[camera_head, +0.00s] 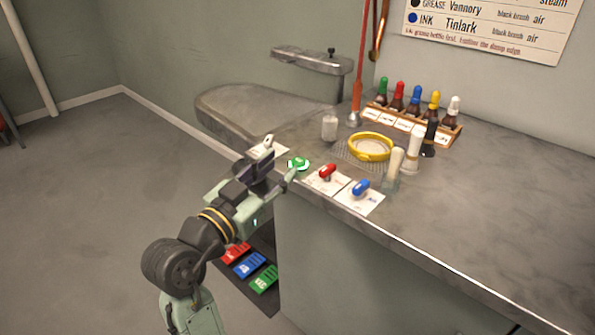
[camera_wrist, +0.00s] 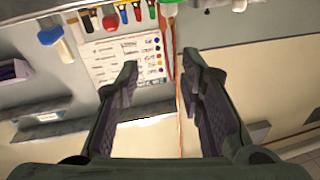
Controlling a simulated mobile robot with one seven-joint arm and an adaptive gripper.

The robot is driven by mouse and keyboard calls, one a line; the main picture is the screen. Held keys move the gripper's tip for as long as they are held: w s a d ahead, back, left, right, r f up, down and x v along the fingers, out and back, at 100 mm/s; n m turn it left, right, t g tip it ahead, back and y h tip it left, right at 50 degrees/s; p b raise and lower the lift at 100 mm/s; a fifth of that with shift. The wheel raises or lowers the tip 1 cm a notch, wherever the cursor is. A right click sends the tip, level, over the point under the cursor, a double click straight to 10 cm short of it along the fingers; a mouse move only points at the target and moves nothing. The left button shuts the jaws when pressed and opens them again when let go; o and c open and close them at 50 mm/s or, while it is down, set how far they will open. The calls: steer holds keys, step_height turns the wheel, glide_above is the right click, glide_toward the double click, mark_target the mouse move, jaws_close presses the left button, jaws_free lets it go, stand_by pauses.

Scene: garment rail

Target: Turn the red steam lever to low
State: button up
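The red steam lever (camera_head: 327,171) is a small red handle on a white card at the front edge of the counter. Its handle slants up to the right; the card's marks are too small to read. My gripper (camera_head: 279,165) is to the left of the red lever, by the counter's front edge and close to a green knob (camera_head: 298,163). It appears apart from the red lever. In the wrist view my gripper (camera_wrist: 161,76) is open, its two dark fingers wide apart with nothing between them.
A blue lever (camera_head: 361,188) sits just right of the red one. Behind stand a yellow ring (camera_head: 371,146), brushes (camera_head: 413,152) and a rack of dropper bottles (camera_head: 415,107). The counter's right side (camera_head: 500,190) is clear. Coloured pedals (camera_head: 249,265) lie below.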

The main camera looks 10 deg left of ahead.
mark_target(324, 170)
steer(key=s+d+f+g+h, duration=0.2)
steer(key=d+f, duration=0.1)
steer(key=d, duration=0.1)
steer(key=p+x, duration=0.3)
steer(key=x, duration=0.5)
steer(key=shift+w+r, duration=0.2)
steer(key=shift+w, duration=0.05)
steer(key=shift+x, duration=0.75)
steer(key=shift+f, duration=0.15)
jaws_close()
